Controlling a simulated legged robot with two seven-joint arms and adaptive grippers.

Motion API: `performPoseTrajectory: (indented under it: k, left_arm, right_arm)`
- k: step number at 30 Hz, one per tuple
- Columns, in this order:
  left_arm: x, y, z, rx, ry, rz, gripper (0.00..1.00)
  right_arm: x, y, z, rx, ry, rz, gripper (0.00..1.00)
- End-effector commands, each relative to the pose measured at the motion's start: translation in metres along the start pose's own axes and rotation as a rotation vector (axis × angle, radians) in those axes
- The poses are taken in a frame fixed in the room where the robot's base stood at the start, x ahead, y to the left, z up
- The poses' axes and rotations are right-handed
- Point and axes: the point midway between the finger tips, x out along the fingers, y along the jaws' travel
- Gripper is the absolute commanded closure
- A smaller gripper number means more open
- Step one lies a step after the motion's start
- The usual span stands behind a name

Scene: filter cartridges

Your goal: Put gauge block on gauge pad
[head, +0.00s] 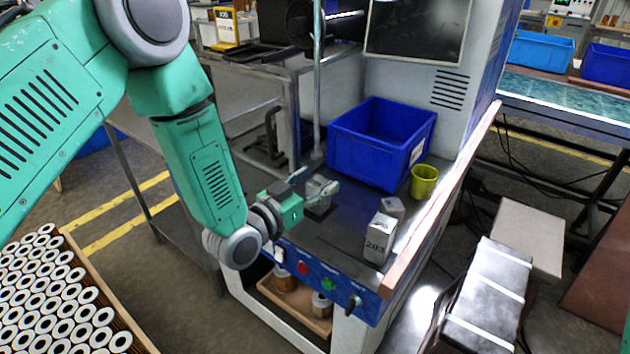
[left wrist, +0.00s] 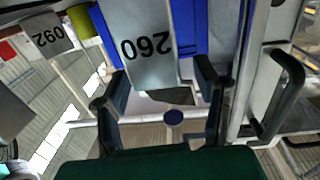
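A grey metal block (head: 319,188) stands on the dark bench top, by a dark patch (head: 319,211) that may be the gauge pad; I cannot tell for sure. My left gripper (head: 314,184) has its fingers spread, with the block between or just beyond them. In the left wrist view the block (left wrist: 146,45), marked with digits like 260 upside down, stands ahead of the open fingers (left wrist: 165,78), with a gap visible on the right. A dark patch (left wrist: 172,96) shows at its lower end. My right gripper is not in view.
A second block (head: 378,240) marked 203 stands near the bench's right edge, a smaller grey block (head: 393,207) behind it. A blue bin (head: 370,155) and a yellow-green cup (head: 423,181) stand farther back. A raised ledge (head: 440,205) bounds the right side.

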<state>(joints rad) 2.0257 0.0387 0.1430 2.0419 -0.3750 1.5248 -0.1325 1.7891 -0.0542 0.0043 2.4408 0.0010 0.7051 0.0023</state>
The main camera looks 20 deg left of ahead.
Motion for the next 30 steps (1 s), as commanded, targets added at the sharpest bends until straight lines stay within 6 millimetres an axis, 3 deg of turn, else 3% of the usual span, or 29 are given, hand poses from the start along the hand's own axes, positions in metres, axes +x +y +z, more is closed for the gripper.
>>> performPoseTrajectory:
  k: [8,12,24,30]
  left_arm:
    - [0.003,-0.003,-0.006,0.008,0.011,-0.006,0.44]
    - [0.003,-0.003,-0.022,0.009,0.013,-0.006,0.44]
    - [-0.089,-0.002,-0.013,0.005,0.002,-0.007,0.44]
    - [-0.114,-0.002,-0.012,0.005,0.003,-0.005,0.44]
  right_arm:
    - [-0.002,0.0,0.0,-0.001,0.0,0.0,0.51]
    - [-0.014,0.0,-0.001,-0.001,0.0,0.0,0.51]
    - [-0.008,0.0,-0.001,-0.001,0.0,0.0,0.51]
    - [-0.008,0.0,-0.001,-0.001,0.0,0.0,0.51]
